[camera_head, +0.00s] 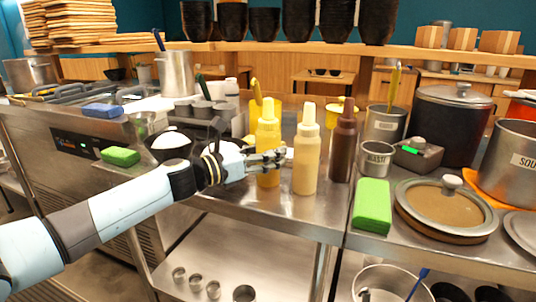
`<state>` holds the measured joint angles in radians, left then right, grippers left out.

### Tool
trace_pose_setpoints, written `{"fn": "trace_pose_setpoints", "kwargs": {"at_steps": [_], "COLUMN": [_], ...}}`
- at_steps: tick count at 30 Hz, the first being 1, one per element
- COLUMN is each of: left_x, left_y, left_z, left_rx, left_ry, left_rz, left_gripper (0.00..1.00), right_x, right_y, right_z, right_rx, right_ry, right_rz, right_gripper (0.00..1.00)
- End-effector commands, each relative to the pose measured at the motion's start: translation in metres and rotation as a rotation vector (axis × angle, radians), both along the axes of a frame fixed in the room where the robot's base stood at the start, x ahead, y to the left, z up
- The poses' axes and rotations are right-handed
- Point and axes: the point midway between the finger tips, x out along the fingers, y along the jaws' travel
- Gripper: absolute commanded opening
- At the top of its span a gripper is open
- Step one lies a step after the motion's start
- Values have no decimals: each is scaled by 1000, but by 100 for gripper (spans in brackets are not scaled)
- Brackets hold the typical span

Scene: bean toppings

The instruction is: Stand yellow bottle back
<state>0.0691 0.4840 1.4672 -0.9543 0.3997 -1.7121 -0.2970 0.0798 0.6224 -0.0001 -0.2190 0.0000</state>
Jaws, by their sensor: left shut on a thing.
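The yellow bottle (268,136) is upright at the left end of a row of squeeze bottles on the steel counter. My left gripper (268,160) reaches in from the left and is shut on its middle, with fingers showing across its front. The bottle's base is at or very close to the counter; I cannot tell if it touches. A cream-coloured bottle (306,160) stands just to the right, close to the fingertips. A dark brown bottle (343,148) stands further right. My right gripper is not in view.
A black bowl with white contents (170,143) sits behind my left forearm. A green block (372,206), a lidded pan (446,208) and a small "BEANS" tin (376,160) are to the right. The counter in front of the bottles (285,212) is clear.

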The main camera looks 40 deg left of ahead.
Motion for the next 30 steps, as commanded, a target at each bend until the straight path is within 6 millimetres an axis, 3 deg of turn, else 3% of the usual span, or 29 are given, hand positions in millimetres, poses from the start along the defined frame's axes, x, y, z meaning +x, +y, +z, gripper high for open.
{"fn": "trace_pose_setpoints", "kwargs": {"at_steps": [4,5,10,21,30], "left_x": [0,0,0,0,-54], "left_y": [0,0,0,0,20], "left_z": [-4,-4,-3,3,-5], "left_rx": [1,0,0,0,3], "left_ry": [-1,1,1,1,5], "left_rz": [-1,0,0,0,-2], "left_gripper": [29,56,76,76,76], "right_x": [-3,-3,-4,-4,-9], "right_y": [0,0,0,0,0], "right_z": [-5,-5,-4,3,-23], "right_rx": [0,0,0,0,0], "right_ry": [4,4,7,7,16], "right_rz": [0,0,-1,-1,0], "right_gripper": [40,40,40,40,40]}}
